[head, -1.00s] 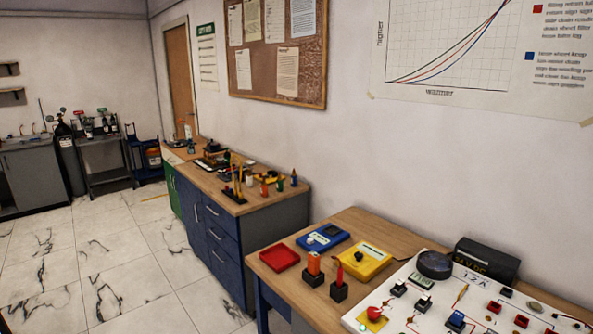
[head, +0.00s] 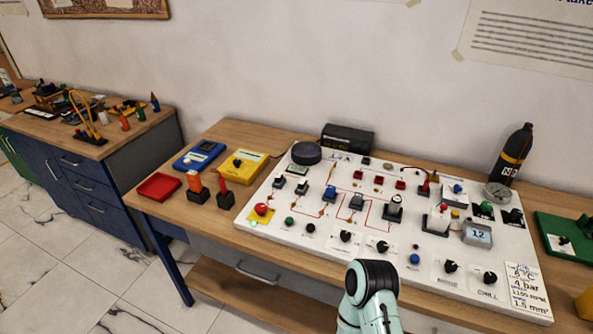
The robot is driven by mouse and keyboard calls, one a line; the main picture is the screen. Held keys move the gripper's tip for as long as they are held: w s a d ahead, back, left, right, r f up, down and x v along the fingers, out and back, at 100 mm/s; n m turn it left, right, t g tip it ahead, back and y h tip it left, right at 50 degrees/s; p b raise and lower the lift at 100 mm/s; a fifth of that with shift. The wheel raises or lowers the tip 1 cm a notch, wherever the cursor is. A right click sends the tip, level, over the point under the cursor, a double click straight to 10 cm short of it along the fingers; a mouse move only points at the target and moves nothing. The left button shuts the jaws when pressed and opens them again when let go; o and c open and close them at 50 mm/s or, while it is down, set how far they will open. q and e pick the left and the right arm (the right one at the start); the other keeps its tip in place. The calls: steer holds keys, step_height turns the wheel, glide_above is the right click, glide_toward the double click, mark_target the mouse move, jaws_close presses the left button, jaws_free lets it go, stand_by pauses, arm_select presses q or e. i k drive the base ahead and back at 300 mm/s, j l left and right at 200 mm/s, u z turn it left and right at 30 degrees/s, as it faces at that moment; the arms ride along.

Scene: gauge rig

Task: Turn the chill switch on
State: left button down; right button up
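The white control panel (head: 273,222) lies on the wooden bench and carries several switches, knobs and buttons. One pale green arm link of mine with a dark joint rises at the bottom centre, in front of the panel. Neither gripper shows.
Left of the panel are a red tray (head: 158,188), a blue meter (head: 199,155), a yellow meter (head: 243,166) and two upright tools in black holders. Behind stand a black box (head: 347,139) and a dark bottle (head: 513,157). A green board (head: 566,241) lies at right.

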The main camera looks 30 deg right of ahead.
mark_target(489, 277)
steer(key=k+l+z, duration=0.1)
steer(key=z, duration=1.55)
steer(key=l, duration=0.95)
steer(key=i, duration=0.05)
